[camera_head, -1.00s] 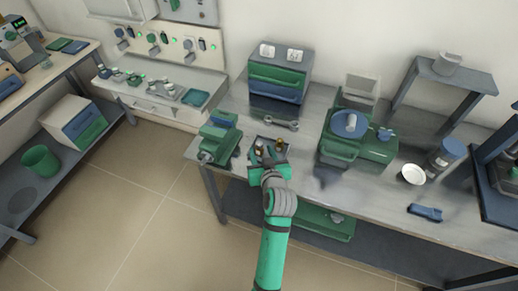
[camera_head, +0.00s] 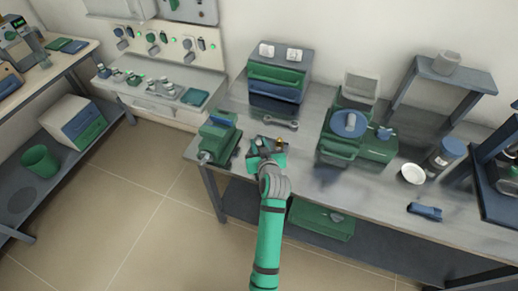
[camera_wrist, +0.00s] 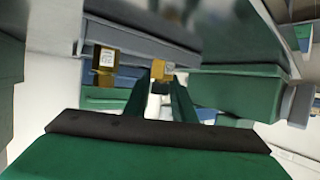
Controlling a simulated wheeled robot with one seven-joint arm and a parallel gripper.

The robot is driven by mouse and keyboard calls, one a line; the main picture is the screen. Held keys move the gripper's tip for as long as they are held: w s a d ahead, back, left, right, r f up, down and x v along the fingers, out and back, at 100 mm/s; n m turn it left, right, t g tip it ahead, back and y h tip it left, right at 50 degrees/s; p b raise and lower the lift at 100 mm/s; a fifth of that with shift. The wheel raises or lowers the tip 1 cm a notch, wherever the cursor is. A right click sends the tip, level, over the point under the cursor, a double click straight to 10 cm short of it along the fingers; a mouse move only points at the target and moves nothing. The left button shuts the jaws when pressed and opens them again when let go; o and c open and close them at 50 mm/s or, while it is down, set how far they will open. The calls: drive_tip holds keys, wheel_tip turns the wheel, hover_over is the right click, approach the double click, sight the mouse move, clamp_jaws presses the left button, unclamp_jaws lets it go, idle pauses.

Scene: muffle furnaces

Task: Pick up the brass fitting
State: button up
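My gripper (camera_head: 266,156) reaches over the front part of the workbench, beside the green vise. In the wrist view its two green fingers (camera_wrist: 160,85) stand apart, so it looks open. A small brass fitting (camera_wrist: 158,70) shows in line with the gap at the fingertips; I cannot tell whether they touch it. A second brass-coloured piece (camera_wrist: 105,58) with a pale face is to the left in the wrist view. In the head view a small brass piece (camera_head: 279,141) shows just past the gripper, which partly hides the spot.
A green vise (camera_head: 219,138) stands close on the left. A wrench (camera_head: 281,123) lies behind, before a drawer unit (camera_head: 276,78). A green machine with a blue disc (camera_head: 349,124) stands to the right. A white bowl (camera_head: 413,174) and a blue object (camera_head: 425,212) lie farther right.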

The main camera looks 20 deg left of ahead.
clamp_jaws()
drive_tip(key=shift+r, duration=0.15)
drive_tip(key=shift+r, duration=0.55)
drive_tip(key=s+r, duration=1.1)
drive_tip(key=s, duration=0.3)
drive_tip(key=shift+a+r, duration=0.3)
drive_tip(key=shift+r, duration=0.05)
